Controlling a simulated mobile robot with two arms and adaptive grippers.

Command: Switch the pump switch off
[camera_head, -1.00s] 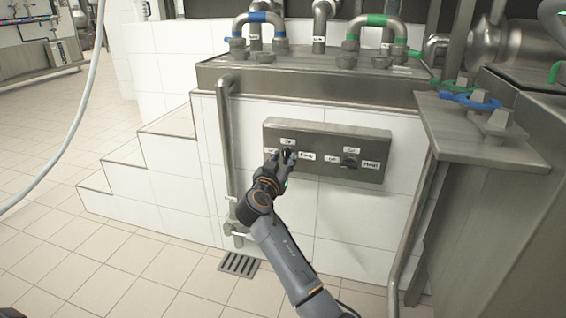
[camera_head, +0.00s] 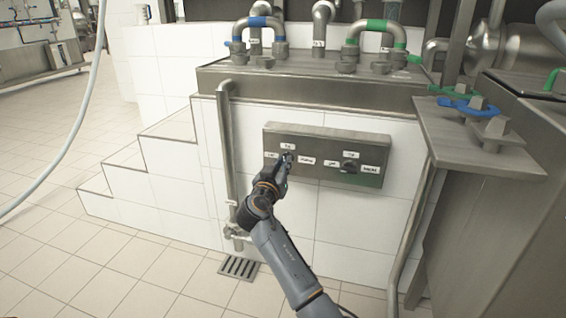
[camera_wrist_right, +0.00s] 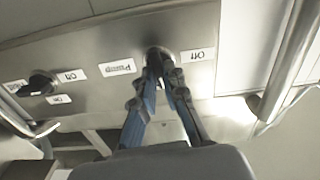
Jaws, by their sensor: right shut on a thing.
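A grey steel switch panel (camera_head: 326,140) is mounted on the white tiled wall and carries two dark rotary knobs with white labels. The left knob, beside the label that reads Pump in the wrist view (camera_wrist_right: 117,68), is the pump switch (camera_wrist_right: 157,50). In the head view my right gripper (camera_head: 284,162) covers most of it. In the right wrist view my gripper (camera_wrist_right: 162,72) has its fingertips closed around this knob, touching the panel. An Off label (camera_wrist_right: 197,55) is on its right there. The knob's exact pointing is hidden by the fingers. My left gripper is not in view.
The second knob (camera_head: 350,166) sits to the right on the panel. A vertical pipe (camera_head: 229,150) runs left of the panel, and a steel ledge (camera_head: 310,78) with pipes is above. Tiled steps (camera_head: 150,165) are at left; the floor in front is open.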

